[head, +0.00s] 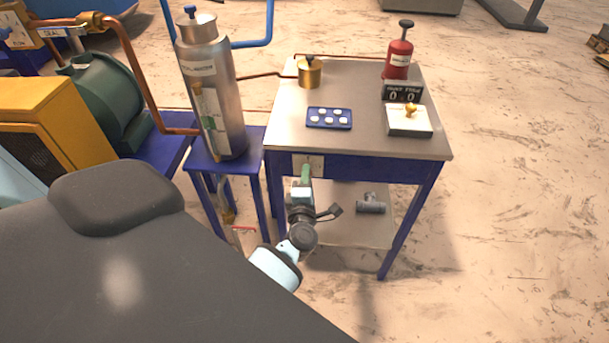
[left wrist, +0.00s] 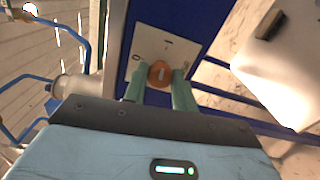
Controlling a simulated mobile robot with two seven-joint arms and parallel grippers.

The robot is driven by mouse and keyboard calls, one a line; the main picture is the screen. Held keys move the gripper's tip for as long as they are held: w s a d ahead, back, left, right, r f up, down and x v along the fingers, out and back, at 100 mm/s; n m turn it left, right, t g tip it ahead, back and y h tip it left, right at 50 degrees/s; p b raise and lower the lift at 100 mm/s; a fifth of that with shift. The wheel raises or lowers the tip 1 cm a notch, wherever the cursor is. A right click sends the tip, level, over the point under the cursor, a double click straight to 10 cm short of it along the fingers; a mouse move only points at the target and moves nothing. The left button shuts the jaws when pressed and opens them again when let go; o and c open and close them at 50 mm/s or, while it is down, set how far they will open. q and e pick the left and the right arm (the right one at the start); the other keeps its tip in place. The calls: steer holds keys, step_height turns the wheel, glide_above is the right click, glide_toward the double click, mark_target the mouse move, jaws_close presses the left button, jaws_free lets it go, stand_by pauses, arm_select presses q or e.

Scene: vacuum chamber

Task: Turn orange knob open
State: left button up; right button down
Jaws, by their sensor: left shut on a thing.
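The orange knob (left wrist: 160,74) sits on a pale plate (left wrist: 150,50) on the blue front edge of the table. My left gripper (left wrist: 160,82) is shut on the knob, with one green finger on each side of it. A pale line shows on the knob's face. In the head view my left gripper (head: 305,176) reaches the plate (head: 315,165) under the tabletop's front edge, and its fingers hide the knob. My right gripper is not in view.
The table (head: 350,75) carries a blue button panel (head: 329,118), a brass cylinder (head: 309,72), a red bottle (head: 397,60), a display (head: 402,91) and a white box (head: 409,120). A steel cylinder (head: 212,85) stands left. Floor at right is clear.

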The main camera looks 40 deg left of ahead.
arm_select(q)
steer(key=shift+m, duration=0.5)
steer(key=o, duration=0.8)
steer(key=shift+o, duration=0.9)
steer(key=shift+s+d, duration=0.1)
